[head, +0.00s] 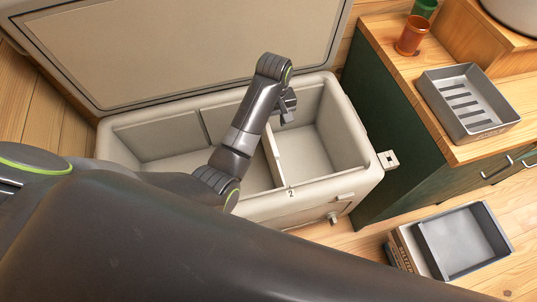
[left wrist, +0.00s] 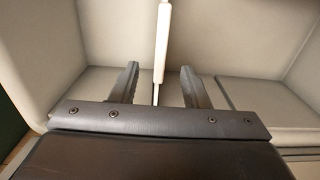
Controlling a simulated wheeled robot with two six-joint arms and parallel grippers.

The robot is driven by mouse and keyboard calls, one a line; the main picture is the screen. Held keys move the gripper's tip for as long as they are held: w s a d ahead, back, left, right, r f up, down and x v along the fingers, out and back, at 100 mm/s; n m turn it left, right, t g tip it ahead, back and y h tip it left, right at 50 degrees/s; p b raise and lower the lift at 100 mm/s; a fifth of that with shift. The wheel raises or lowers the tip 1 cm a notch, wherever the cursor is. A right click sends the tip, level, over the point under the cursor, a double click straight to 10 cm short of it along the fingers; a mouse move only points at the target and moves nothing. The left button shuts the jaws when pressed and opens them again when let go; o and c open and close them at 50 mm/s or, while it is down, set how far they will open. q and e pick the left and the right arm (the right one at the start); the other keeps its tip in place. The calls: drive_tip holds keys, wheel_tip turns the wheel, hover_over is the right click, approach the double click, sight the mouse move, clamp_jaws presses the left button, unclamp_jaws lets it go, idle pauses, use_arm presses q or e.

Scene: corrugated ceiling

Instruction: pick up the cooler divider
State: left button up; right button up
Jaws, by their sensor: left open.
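The cooler (head: 365,172) is a large cream chest with its lid (head: 200,45) raised. A thin pale cooler divider (head: 273,157) stands upright across its inside, near the number 2 on the front rim. My left gripper (head: 287,106) is over the far part of the cooler, close to this divider. In the left wrist view the divider (left wrist: 162,40) shows edge-on as a pale strip. Its near end lies between the two spread fingers of my left gripper (left wrist: 158,87), with a gap on both sides. My left forearm hides part of the cooler's middle. My right gripper is not in view.
Another divider (head: 204,127) stands further left in the cooler. A green cabinet with a wooden top (head: 513,110) is close on the right, holding a grey tray (head: 500,125) and an orange cup (head: 411,38). A grey bin (head: 463,240) lies on the floor at the lower right.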

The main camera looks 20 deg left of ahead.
sight(271, 139)
use_arm(q)
wheel_tip(271, 139, down, 8)
drive_tip(key=shift+s+a+r, duration=0.1)
drive_tip(key=shift+a+r, duration=0.05)
drive_tip(key=shift+r, duration=0.1)
drive_tip(key=shift+f, duration=0.7)
drive_tip(key=shift+w+f, duration=0.2)
drive_tip(key=shift+f, duration=1.9)
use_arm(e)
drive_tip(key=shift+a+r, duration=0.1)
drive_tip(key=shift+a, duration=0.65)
use_arm(q)
drive_tip(key=shift+c, duration=0.4)
clamp_jaws()
